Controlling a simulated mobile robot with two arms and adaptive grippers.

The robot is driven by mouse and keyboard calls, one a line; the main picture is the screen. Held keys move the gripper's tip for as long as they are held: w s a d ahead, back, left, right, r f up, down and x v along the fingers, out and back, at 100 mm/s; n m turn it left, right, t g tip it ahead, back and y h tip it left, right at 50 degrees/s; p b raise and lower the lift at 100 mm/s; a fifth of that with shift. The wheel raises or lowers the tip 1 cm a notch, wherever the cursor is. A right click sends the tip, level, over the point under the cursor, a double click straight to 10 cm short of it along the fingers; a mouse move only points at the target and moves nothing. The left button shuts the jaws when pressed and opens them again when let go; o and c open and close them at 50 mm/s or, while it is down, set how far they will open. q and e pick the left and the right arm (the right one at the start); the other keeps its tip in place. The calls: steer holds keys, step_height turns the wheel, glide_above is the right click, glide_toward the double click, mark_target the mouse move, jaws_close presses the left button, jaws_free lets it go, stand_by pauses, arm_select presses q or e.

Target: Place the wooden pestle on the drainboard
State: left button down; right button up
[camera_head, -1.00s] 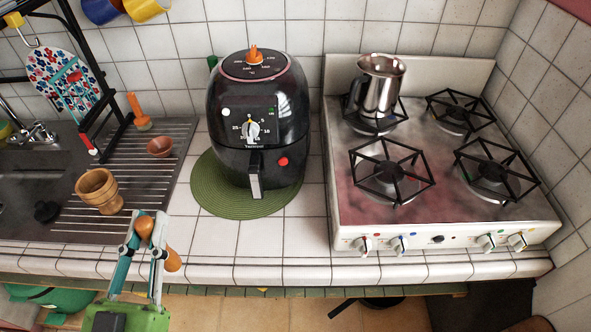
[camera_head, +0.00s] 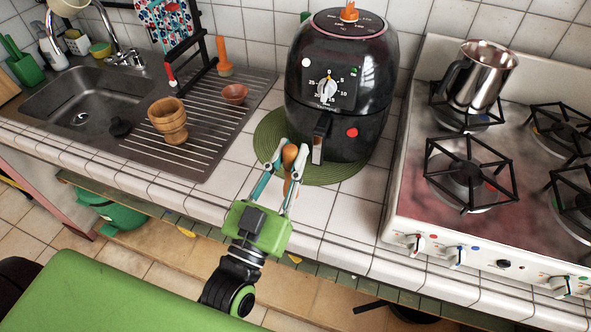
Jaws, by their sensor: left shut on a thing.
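My left gripper (camera_head: 283,168) is shut on the wooden pestle (camera_head: 290,154), whose rounded orange-brown end shows between the fingers. It holds the pestle over the front of the tiled counter, just in front of the air fryer and the green mat's edge; the height above the counter is hard to tell. The drainboard (camera_head: 228,115) is the ribbed metal part of the sink unit, to the left of the gripper. A wooden mortar (camera_head: 168,121) stands on it at the left. My right gripper is not in view.
On the drainboard are also a small brown bowl (camera_head: 234,94), an orange-handled tool (camera_head: 224,56) and a black rack (camera_head: 197,60). The black air fryer (camera_head: 340,85) stands on a green round mat (camera_head: 341,173). The drainboard's front right part is clear.

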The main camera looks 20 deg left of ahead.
arm_select(q)
steer(key=shift+w+d+f, duration=0.25)
steer(key=shift+w+f, duration=0.1)
steer(key=shift+f, duration=0.2)
steer(key=shift+w+d+f, duration=0.1)
steer(key=shift+f, duration=0.5)
steer(key=shift+w+d+f, duration=0.1)
steer(key=shift+f, duration=0.45)
steer(key=shift+s+a+f+p, duration=0.1)
steer(key=shift+f+p, duration=0.2)
steer(key=shift+f, duration=0.25)
steer(key=shift+f, duration=0.2)
steer(key=c, duration=1.9)
jaws_free()
